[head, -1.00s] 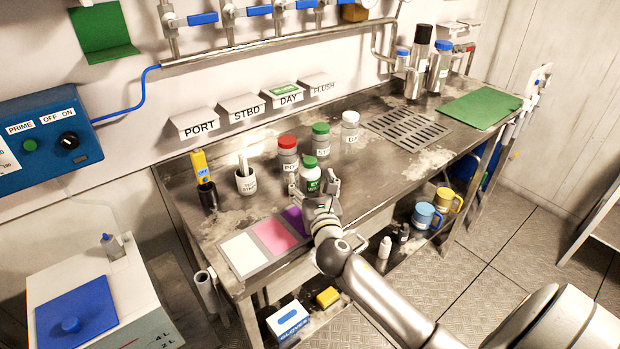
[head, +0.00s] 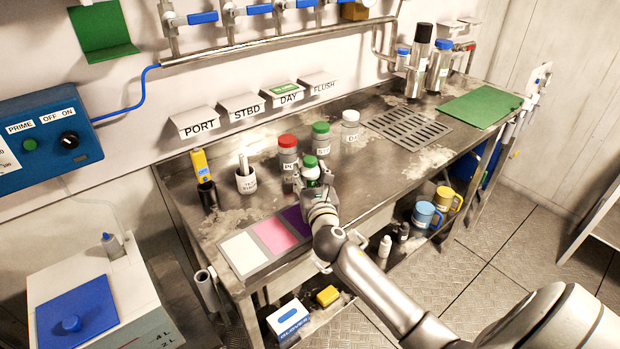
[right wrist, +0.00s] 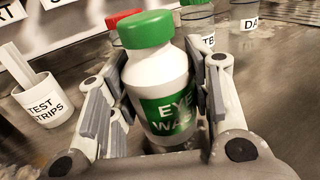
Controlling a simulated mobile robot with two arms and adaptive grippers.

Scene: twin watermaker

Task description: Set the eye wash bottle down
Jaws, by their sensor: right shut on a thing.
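The eye wash bottle (right wrist: 160,82) is white with a green cap and a green label. In the right wrist view it stands between the two fingers of my right gripper (right wrist: 158,105), which is shut on its sides. In the head view the bottle's green cap (head: 310,162) shows above my right gripper (head: 314,182), over the front part of the steel bench (head: 385,180). The gripper hides most of the bottle there. Whether its base touches the bench is hidden. My left gripper is not in view.
Close behind stand a red-capped bottle (head: 287,152), a green-capped bottle (head: 321,140) and a white-capped bottle (head: 350,130). A test strips cup (head: 246,181) is to the left. White, pink and purple pads (head: 274,236) lie at the front edge.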

